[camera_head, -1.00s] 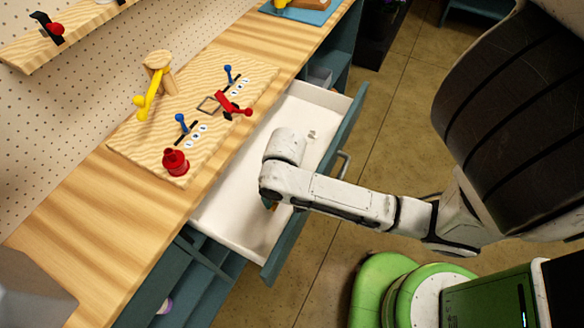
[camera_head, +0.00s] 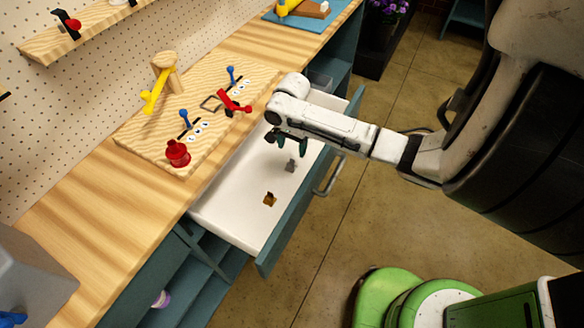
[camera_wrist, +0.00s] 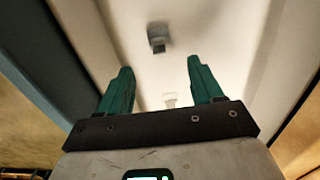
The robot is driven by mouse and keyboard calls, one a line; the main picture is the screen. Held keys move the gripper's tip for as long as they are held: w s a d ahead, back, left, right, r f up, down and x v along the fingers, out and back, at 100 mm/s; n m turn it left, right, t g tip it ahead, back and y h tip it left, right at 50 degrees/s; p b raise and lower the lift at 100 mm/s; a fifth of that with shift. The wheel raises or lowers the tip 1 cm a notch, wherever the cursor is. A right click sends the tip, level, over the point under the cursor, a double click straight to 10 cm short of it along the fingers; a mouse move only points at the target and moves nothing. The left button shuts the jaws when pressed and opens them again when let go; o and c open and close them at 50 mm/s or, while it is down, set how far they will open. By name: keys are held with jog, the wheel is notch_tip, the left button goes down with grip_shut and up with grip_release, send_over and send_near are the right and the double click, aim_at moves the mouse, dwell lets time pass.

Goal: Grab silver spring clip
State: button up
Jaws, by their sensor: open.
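A small grey clip (camera_head: 291,165) lies on the white floor of the open drawer, toward its middle; it looks like the silver spring clip. My gripper (camera_head: 291,141) is open and empty above the drawer, just beyond the clip in the head view. In the wrist view my two green fingers (camera_wrist: 159,66) are spread apart. A dark grey blurred piece (camera_wrist: 157,38) shows ahead of the fingertips, apparently the clip. A pale small shape (camera_wrist: 170,99) sits low between the fingers; I cannot tell what it is.
A brown-gold piece (camera_head: 269,199) lies in the drawer (camera_head: 232,207) nearer its lower end. The wooden board (camera_head: 150,131) with red, blue and yellow fittings is on the bench alongside.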

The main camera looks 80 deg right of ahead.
aim_at(292, 161)
jog(key=shift+a+f+p, duration=0.2)
jog(key=shift+f+p, duration=0.1)
jog(key=shift+f, duration=3.65)
jog(key=shift+c, duration=0.5)
jog(key=c, duration=1)
